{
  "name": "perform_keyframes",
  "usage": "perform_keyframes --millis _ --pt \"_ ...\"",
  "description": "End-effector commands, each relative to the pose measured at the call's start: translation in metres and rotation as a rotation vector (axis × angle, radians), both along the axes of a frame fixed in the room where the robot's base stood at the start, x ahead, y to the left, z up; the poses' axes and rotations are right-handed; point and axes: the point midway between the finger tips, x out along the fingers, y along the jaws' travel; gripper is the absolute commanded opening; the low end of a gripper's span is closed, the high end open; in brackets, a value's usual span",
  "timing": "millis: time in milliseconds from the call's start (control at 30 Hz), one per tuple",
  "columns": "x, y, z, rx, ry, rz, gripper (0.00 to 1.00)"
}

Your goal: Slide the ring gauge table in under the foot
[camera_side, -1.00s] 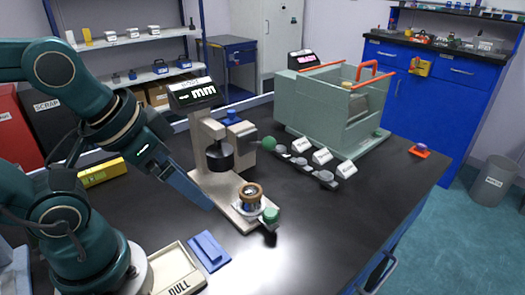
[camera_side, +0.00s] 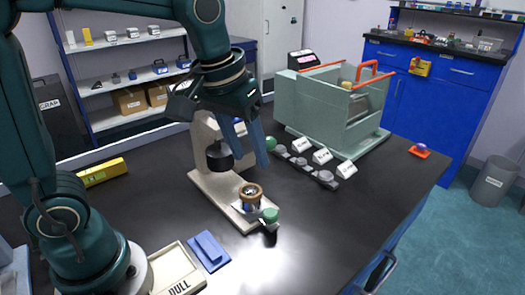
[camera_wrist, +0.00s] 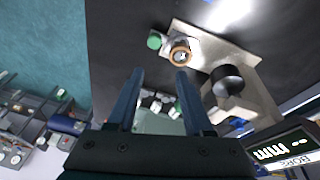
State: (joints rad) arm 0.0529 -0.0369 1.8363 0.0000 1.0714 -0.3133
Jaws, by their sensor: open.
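The ring gauge table (camera_side: 250,196) carries a brown ring and sits on the front end of the beige gauge base (camera_side: 205,188). A green knob (camera_side: 270,215) sticks out at its front right. The black round foot (camera_side: 219,158) hangs from the gauge column, behind and to the left of the table, with the two apart. My gripper (camera_side: 250,150) is open and empty, fingers pointing down, and overlaps the gauge column in the side view. In the wrist view, the table (camera_wrist: 180,52) and green knob (camera_wrist: 154,40) lie beyond my fingertips (camera_wrist: 160,72), with the foot (camera_wrist: 227,82) to the right.
A dark rack with a green knob and several grey pieces (camera_side: 305,165) stands right of the gauge. A grey-green bath with orange handles (camera_side: 335,105) is behind it. A blue block (camera_side: 208,248) and a NULL tray (camera_side: 175,270) lie at the front left. The bench's front right is clear.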

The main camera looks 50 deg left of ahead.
Motion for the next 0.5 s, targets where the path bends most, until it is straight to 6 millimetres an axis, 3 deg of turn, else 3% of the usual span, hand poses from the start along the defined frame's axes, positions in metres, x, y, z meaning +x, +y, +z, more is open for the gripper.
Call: perform_keyframes --millis 233,500 --pt "0.036 -0.011 -0.046 0.001 0.154 0.02 0.51" --pt "0.04 -0.017 -0.085 0.013 0.262 0.004 0.51"
